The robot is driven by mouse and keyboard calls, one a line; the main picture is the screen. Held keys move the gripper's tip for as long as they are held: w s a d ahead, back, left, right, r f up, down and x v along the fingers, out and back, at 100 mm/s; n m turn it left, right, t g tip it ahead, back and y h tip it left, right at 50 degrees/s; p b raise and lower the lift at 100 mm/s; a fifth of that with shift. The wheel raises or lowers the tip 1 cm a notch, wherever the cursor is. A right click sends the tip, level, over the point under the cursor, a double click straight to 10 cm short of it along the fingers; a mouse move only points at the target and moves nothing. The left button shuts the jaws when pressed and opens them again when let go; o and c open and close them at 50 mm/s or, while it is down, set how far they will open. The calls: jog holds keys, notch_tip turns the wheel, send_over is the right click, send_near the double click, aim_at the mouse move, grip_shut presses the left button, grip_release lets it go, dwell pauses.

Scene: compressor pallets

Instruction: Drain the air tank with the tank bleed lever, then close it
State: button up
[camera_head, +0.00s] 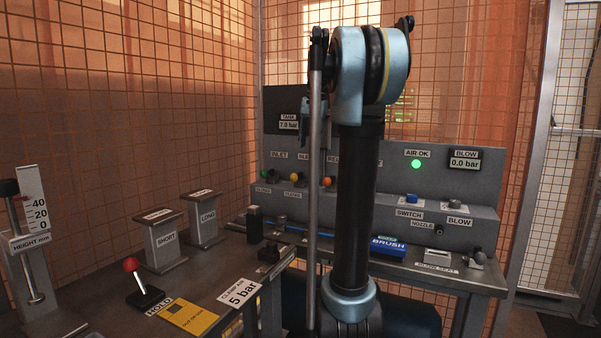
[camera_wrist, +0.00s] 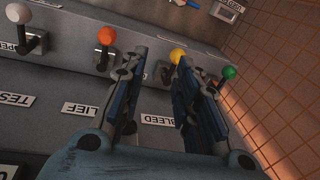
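The tank bleed lever has a yellow ball (camera_head: 294,178) and sits in a row on the grey panel, left of my arm. In the wrist view the yellow ball (camera_wrist: 177,54) shows near the tips of my gripper (camera_wrist: 161,60), by the BLEED label (camera_wrist: 157,120). The two fingers are apart, with the lever's short stem seen in the gap. Contact cannot be told. The tank display (camera_head: 289,122) reads about 7.0 bar. A dark blue rounded body, perhaps the air tank (camera_head: 424,322), is partly hidden under the bench.
A green-ball lever (camera_wrist: 229,72) and an orange-ball lever (camera_wrist: 106,35) flank the bleed lever closely. A white-ball lever (camera_wrist: 18,13) is farther left. A green AIR OK lamp (camera_head: 416,164) is lit. The blow display (camera_head: 464,161) reads 0.0 bar. Mesh fencing (camera_head: 130,100) stands behind.

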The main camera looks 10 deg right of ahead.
notch_tip(320, 180, up, 4)
jog(key=m, duration=0.1)
send_over(300, 173)
jog(key=s+d, duration=0.3)
jog(key=w+a+f, duration=0.1)
jog(key=f, duration=0.4)
jog(key=w+f, duration=0.1)
jog(key=f, duration=0.5)
jog(key=a+f, duration=0.1)
jog(key=f, duration=0.4)
jog(key=shift+w+a+f, duration=0.3)
jog(key=shift+w+a, duration=0.05)
jog(key=shift+w, duration=0.05)
grip_shut()
